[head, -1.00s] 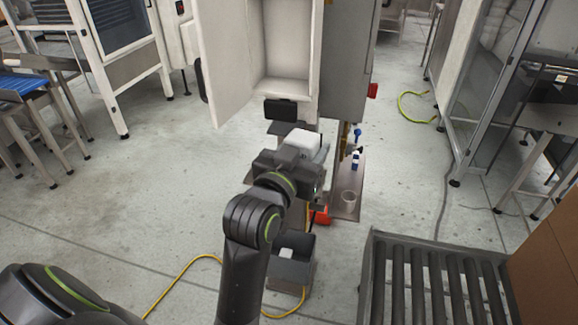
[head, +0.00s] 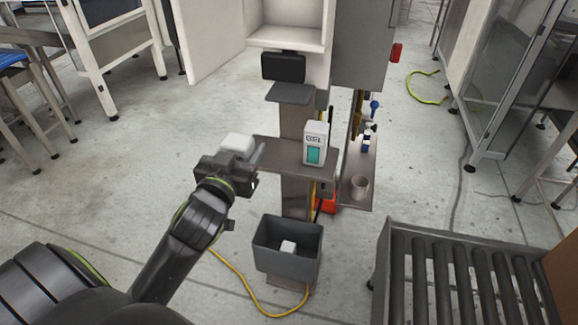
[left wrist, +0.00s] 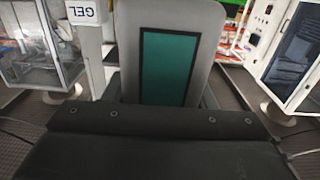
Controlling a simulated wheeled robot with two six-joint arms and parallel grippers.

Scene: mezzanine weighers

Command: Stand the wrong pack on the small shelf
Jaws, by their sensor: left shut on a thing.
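My left gripper (head: 243,163) is shut on a pale grey-white pack (head: 238,143), held to the left of a steel shelf (head: 270,150) on the post. In the left wrist view the held pack (left wrist: 205,50) shows a teal panel; its lower part is hidden by the gripper. Another white pack (head: 315,135), marked GEL with a teal patch, stands upright on the right part of the steel shelf. I cannot tell what is printed on the held pack. My right gripper is not in view.
A grey bin (head: 287,262) with a white item (head: 288,247) stands below. A small dark plate (head: 290,94) sits above the steel shelf. A roller conveyor (head: 465,240) is at lower right.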

